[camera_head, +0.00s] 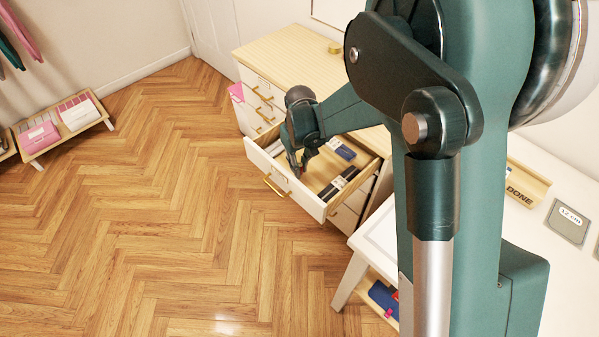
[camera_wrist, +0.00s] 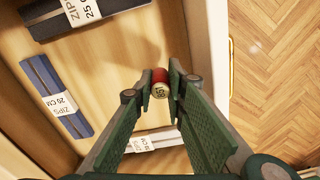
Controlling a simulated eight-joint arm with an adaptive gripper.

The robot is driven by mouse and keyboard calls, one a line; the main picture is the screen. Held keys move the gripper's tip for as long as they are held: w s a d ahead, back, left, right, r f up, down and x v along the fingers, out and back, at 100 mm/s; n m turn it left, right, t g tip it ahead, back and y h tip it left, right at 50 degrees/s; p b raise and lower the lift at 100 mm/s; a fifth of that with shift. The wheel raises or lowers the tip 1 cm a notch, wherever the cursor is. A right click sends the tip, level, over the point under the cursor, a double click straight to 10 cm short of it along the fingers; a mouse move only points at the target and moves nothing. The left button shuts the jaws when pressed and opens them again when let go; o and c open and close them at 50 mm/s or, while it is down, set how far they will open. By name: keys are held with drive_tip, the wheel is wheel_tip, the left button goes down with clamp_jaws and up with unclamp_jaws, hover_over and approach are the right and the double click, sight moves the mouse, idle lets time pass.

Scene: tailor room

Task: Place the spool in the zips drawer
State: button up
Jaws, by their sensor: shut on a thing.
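My gripper (camera_wrist: 160,88) is shut on a small spool (camera_wrist: 160,83), red with a pale end marked 851, held between the fingertips in the wrist view. The zips drawer (camera_head: 305,196) is pulled open in the head view, and my gripper (camera_head: 300,165) points down into it near its front left. The drawer's pale wood floor (camera_wrist: 118,75) lies below the spool in the wrist view. I cannot tell whether the spool touches that floor. The spool is not clear in the head view.
Dark zip packs labelled 25 CM (camera_wrist: 85,14) and 20 CM (camera_wrist: 57,97) lie in the drawer; another label shows lower down (camera_wrist: 152,142). The drawer's middle floor is bare. A white table (camera_head: 375,240) stands right of the dresser (camera_head: 285,55). Open wooden floor (camera_head: 150,220) lies left.

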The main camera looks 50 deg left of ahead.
drive_tip(key=shift+f, duration=1.55)
drive_tip(key=shift+f+b, duration=0.15)
drive_tip(key=shift+b, duration=0.25)
drive_tip(key=o, duration=0.7)
wheel_tip(320, 180, up, 12)
drive_tip(key=p, duration=0.2)
drive_tip(key=shift+r+p, duration=0.2)
drive_tip(key=shift+p, duration=0.2)
drive_tip(key=shift+w, duration=0.1)
